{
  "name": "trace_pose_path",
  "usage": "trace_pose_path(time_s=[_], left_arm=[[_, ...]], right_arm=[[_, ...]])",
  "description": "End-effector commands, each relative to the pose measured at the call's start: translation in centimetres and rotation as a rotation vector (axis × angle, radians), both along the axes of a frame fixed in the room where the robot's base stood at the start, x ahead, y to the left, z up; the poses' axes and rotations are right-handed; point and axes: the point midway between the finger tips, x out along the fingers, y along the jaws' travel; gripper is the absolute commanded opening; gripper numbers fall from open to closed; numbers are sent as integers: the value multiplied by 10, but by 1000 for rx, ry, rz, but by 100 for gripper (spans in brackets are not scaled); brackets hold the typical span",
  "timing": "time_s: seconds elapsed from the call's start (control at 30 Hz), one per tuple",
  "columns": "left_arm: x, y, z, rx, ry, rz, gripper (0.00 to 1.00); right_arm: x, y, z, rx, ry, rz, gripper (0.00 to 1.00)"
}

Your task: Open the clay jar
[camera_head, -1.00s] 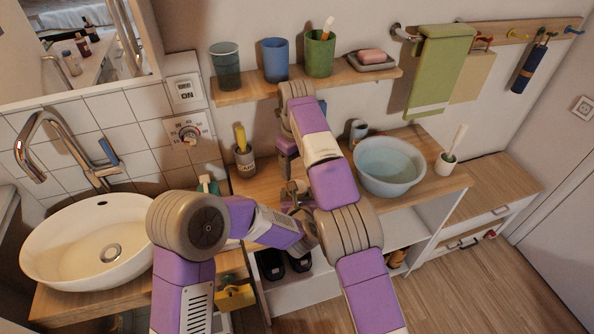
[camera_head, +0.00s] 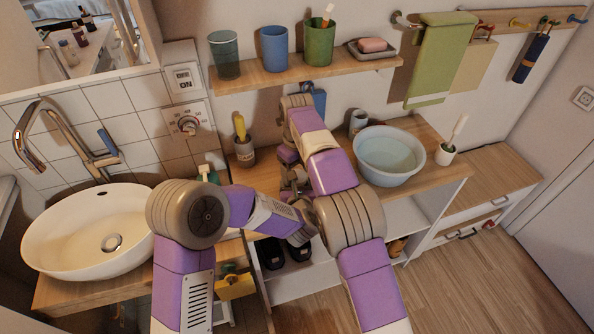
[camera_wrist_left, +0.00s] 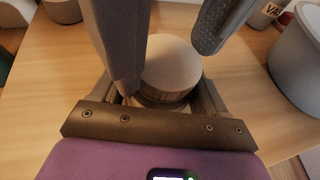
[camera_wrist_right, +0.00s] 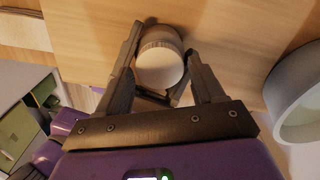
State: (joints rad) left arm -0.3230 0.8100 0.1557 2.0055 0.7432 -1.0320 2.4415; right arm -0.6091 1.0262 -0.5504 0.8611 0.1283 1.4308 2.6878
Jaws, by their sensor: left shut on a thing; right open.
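The clay jar shows in the left wrist view as a pale round top (camera_wrist_left: 172,62) over a ribbed side band. It also shows in the right wrist view (camera_wrist_right: 160,68), standing on the wooden counter. My left gripper (camera_wrist_left: 168,96) is shut on the jar, low around its side. My right gripper (camera_wrist_right: 165,42) is open, with its fingers on either side of the jar and gaps visible. Large grey fingers cross the upper left wrist view above the jar. In the head view the jar and fingertips are mostly hidden behind my arms.
A basin of water (camera_head: 388,157) stands on the counter (camera_head: 428,178) to the right. A pot with a yellow item (camera_head: 244,152) stands left, and a small grey cup (camera_head: 358,122) behind.

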Motion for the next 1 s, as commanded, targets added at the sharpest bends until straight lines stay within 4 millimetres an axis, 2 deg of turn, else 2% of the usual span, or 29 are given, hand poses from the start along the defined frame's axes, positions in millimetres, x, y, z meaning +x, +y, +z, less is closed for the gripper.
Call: trace_pose_path(time_s=[0.33,0.63,0.67,0.7,0.8,1.0], left_arm=[[0,0,0,0,-1,0,0],[0,0,0,0,-1,0,0],[0,0,0,0,-1,0,0],[0,0,0,0,-1,0,0],[0,0,0,0,-1,0,0],[0,0,0,0,-1,-1,0]], right_arm=[[0,0,-4,1,1,0,66],[0,0,-4,1,1,0,20],[0,0,-4,1,1,0,60],[0,0,-4,0,0,0,66],[0,0,-4,0,0,0,81],[-1,1,-4,1,2,1,82]])
